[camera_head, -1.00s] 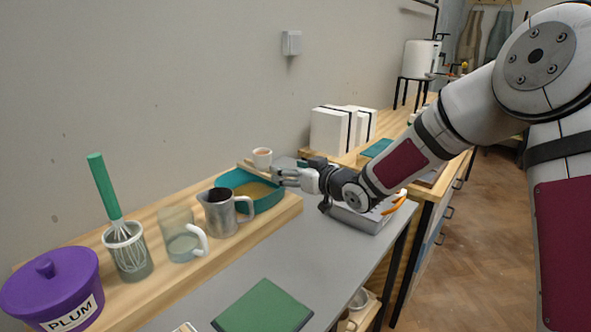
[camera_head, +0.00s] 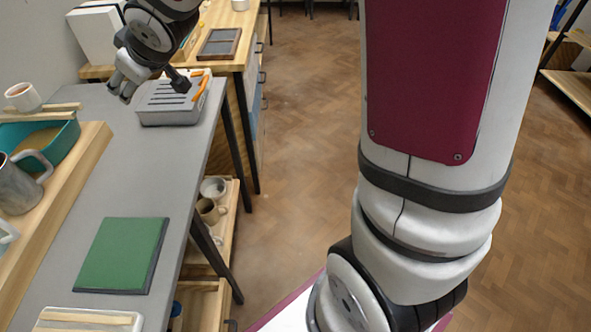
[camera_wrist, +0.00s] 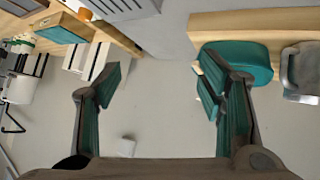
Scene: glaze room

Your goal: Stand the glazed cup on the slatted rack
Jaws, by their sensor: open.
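The cup (camera_head: 23,97), white with a brown inside, stands upright in the head view, by the pale wooden slats (camera_head: 62,107) laid over the teal basin (camera_head: 68,133). I cannot tell exactly what its base rests on. My gripper (camera_head: 120,87) is to the right of the cup, apart from it, above the grey bench. In the wrist view my gripper (camera_wrist: 160,88) is open with nothing between its fingers; the cup is not seen there. Pale slats (camera_head: 85,319) also lie across a white tray (camera_head: 48,325) at the near edge, cut off by the frame.
A grey slotted box (camera_head: 165,113) with an orange-handled tool stands right of my gripper. White blocks (camera_head: 93,38) stand behind. A metal jug (camera_head: 18,190) stands near the basin. A green mat (camera_head: 121,254) lies on the bench (camera_head: 95,185), whose middle is clear.

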